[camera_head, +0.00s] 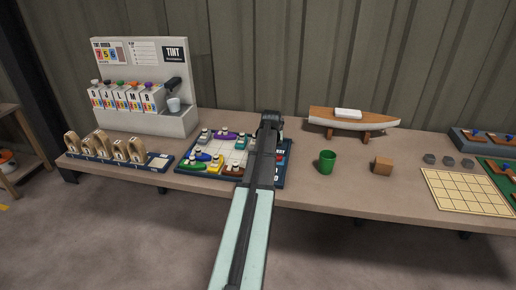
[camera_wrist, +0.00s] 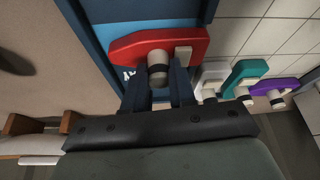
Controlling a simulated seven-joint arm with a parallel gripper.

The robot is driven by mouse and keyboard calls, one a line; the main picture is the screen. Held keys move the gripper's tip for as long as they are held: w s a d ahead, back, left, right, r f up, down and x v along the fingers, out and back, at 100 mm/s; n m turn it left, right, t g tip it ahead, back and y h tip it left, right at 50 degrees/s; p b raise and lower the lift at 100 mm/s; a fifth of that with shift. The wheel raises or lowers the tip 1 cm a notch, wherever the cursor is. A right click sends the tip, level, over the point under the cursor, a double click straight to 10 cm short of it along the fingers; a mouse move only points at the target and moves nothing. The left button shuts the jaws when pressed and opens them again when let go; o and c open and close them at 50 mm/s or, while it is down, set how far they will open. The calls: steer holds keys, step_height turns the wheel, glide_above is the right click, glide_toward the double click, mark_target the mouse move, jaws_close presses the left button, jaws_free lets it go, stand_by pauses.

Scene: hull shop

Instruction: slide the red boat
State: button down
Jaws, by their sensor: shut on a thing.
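The red boat (camera_wrist: 185,45) shows in the wrist view, on the blue-edged puzzle board, with a pale round post and dark band standing on it. My gripper (camera_wrist: 160,85) is shut on this post, one dark finger on each side. In the head view my gripper (camera_head: 269,122) is over the right part of the board (camera_head: 187,171), and my arm hides the red boat there. White, teal (camera_wrist: 244,76) and purple (camera_wrist: 273,88) boats lie to the right of the red boat in the wrist view, each with a post.
A green cup (camera_head: 327,161) and a wooden block (camera_head: 383,166) stand right of the board. A model boat (camera_head: 352,118) is behind them. The tint dispenser (camera_head: 172,125) stands back left.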

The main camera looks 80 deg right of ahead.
steer(key=shift+s, duration=0.7)
steer(key=c, duration=0.9)
jaws_free()
steer(key=shift+r, duration=0.1)
steer(key=v, duration=1.3)
steer(key=shift+r, duration=0.35)
